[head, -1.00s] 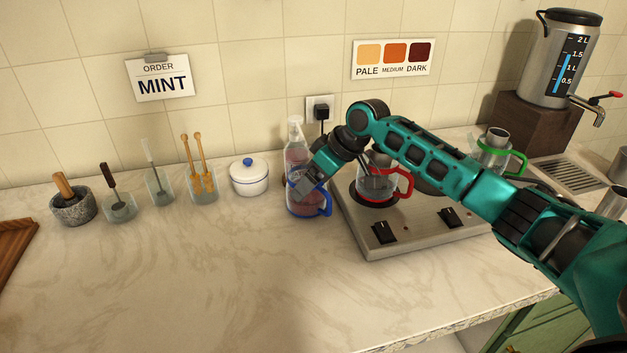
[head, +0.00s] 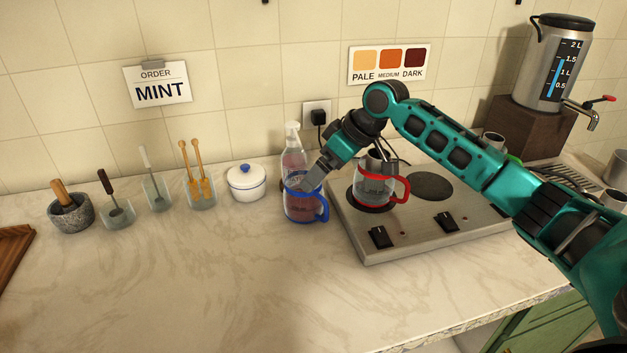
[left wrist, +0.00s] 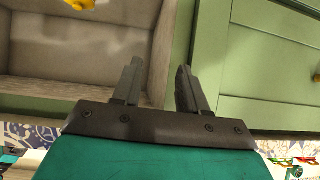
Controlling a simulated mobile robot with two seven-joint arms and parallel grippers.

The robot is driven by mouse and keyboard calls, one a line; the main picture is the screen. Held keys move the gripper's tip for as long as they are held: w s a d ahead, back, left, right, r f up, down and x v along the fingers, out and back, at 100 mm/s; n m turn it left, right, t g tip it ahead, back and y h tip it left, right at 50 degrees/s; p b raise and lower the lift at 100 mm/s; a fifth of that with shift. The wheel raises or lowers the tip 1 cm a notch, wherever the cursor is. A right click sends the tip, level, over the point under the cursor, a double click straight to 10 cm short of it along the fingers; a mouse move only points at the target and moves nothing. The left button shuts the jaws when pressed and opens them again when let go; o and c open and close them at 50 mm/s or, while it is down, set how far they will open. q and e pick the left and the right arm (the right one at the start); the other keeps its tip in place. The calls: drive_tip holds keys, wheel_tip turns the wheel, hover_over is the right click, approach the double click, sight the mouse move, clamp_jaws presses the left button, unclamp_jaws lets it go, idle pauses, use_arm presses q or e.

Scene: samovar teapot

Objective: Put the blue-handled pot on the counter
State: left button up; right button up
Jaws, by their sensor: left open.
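The blue-handled pot (head: 304,207), clear glass with reddish liquid, stands upright on the counter (head: 200,280), left of the stove. My right gripper (head: 311,184) comes in from the right and is at the pot's rim, pointing down-left. Its fingers overlap the rim and face away, so I cannot tell whether they grip it or are open. My left gripper (left wrist: 156,85) shows only in the left wrist view, open and empty, in front of green cabinet fronts.
A red-handled pot (head: 375,188) sits on the stove (head: 410,233) beneath my right arm. A spray bottle (head: 293,150) stands behind the blue-handled pot, a white lidded jar (head: 246,184) to its left. The front counter is clear.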

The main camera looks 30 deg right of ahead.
drive_tip(key=v, duration=0.6)
drive_tip(key=shift+s, duration=0.1)
idle(0.4)
